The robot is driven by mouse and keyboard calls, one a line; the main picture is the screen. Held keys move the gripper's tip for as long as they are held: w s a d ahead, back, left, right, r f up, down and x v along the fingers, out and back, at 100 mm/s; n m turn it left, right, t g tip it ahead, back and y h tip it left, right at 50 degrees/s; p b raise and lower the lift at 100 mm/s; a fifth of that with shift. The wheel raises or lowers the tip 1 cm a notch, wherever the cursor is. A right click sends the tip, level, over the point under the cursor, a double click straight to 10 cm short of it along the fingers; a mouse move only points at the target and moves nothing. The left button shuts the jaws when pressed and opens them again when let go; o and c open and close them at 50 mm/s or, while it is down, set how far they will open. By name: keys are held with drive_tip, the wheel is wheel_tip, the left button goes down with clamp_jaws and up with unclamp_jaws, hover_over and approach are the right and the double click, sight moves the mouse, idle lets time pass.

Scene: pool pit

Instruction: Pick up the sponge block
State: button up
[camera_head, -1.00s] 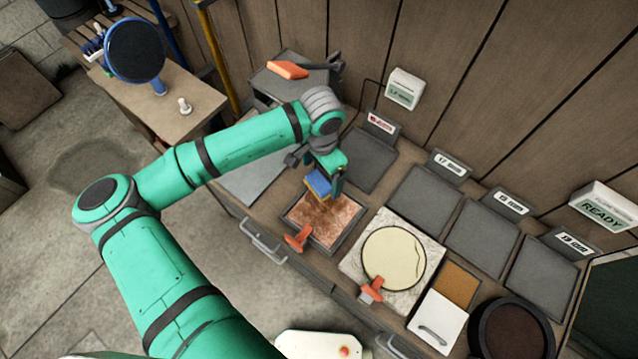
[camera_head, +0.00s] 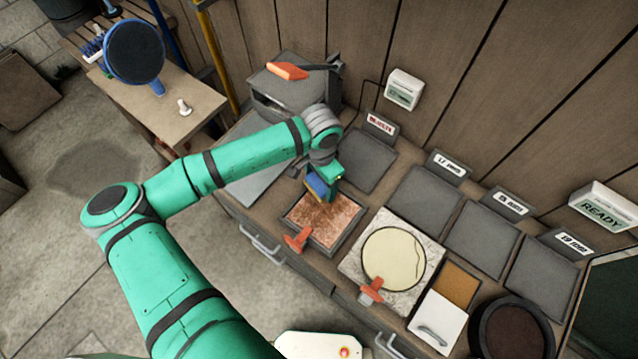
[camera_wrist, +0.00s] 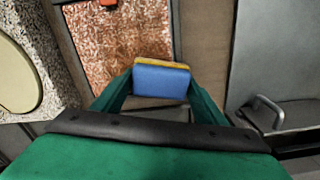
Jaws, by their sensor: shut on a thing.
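The sponge block (camera_head: 318,186) is blue with a yellow layer. It also shows in the wrist view (camera_wrist: 161,82), between the two green fingers. My gripper (camera_head: 326,184) is shut on it and holds it over the back left part of the rusty, reddish plate (camera_head: 330,219), which lies in a dark frame on the bench. The block looks clear of the plate, but the exact gap cannot be told. In the head view, my gripper partly hides the block.
An orange-handled clamp (camera_head: 297,240) stands at the plate's front edge. To the right are a stone slab (camera_head: 351,266) with a pale disc (camera_head: 390,258), and a round dark bowl (camera_head: 543,328). Several grey pads, such as this one (camera_head: 370,165), lie along the wall, some bare.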

drive_tip(key=shift+r, duration=0.1)
drive_tip(key=shift+r, duration=0.65)
drive_tip(key=s+r, duration=1.1)
drive_tip(key=s, duration=0.3)
drive_tip(key=shift+d+r, duration=0.25)
drive_tip(key=shift+d, duration=0.05)
drive_tip(key=shift+o, duration=1.2)
drive_tip(key=shift+c, duration=0.2)
drive_tip(key=shift+d, duration=0.1)
